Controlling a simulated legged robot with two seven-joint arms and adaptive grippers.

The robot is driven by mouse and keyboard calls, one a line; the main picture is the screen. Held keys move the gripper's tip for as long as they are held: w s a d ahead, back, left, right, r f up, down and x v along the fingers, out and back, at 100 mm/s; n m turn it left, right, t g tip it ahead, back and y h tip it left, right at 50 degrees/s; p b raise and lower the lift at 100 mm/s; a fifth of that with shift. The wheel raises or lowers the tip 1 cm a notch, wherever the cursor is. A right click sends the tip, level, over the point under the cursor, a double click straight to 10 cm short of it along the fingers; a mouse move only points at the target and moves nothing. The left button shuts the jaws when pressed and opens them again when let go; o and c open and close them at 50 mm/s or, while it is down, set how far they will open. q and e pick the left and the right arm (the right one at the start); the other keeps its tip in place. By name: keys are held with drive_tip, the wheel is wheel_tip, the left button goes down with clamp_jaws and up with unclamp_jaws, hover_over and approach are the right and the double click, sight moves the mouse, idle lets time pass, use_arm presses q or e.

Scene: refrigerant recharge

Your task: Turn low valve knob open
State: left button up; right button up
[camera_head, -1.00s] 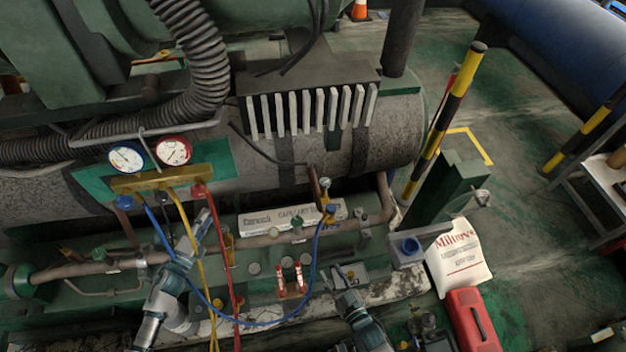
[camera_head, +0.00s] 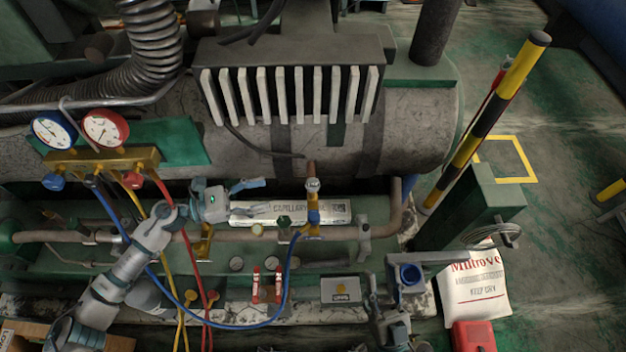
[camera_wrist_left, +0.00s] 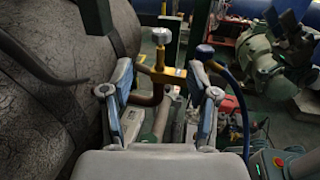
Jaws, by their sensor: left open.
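The brass valve (camera_head: 313,228) stands on the pipe, with a round silver knob (camera_head: 312,185) on top and a blue hose fitting. In the left wrist view the silver knob (camera_wrist_left: 161,35) is upright beyond the fingers, with the brass body (camera_wrist_left: 165,74) below it and a dark blue cap (camera_wrist_left: 204,52) at its right. My left gripper (camera_head: 262,195) is open and empty, pointing right at the valve from a short distance left of it. Its spread fingers also show in the left wrist view (camera_wrist_left: 163,105). My right gripper (camera_head: 382,290) is low at the right, apart from the valve, seemingly open and empty.
A brass gauge manifold (camera_head: 100,160) with two gauges hangs at the left. Its blue, yellow and red hoses run down; the blue hose (camera_head: 240,325) loops to the valve. A white capillary tube box (camera_head: 285,212) lies behind the pipe.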

sight(314, 182)
use_arm(q)
drive_tip(key=x, duration=1.3)
drive_tip(key=shift+f+b, duration=0.1)
drive_tip(key=shift+b, duration=0.2)
drive_tip(key=shift+d, duration=0.3)
drive_tip(key=c, duration=0.5)
clamp_jaws()
